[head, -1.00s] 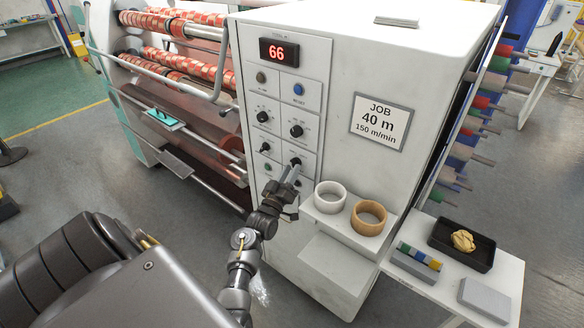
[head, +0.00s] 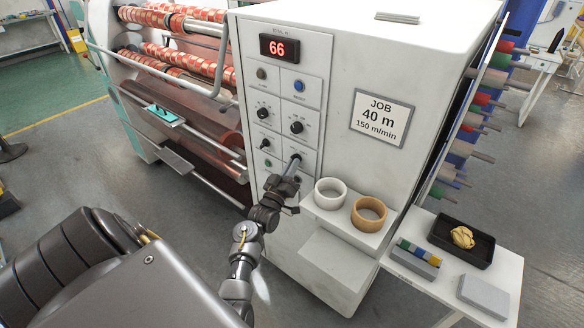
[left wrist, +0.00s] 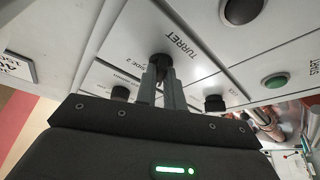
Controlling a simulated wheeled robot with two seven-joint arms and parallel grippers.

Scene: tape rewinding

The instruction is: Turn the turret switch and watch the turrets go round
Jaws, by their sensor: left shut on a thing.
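The turret switch (left wrist: 160,64) is a black knob under the printed word TURRET in the left wrist view. In the head view it sits low on the grey control panel, mostly hidden by my fingertips. My left gripper (head: 291,170) is shut on this knob; in the left wrist view both fingers (left wrist: 161,82) flank it. My right gripper is out of view.
The counter (head: 278,49) reads 66. Other knobs and buttons, including a blue button (head: 298,86) and a green START button (left wrist: 276,81), lie close by. A shelf (head: 345,226) right of my gripper holds a white ring (head: 330,183) and a tan ring (head: 379,224).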

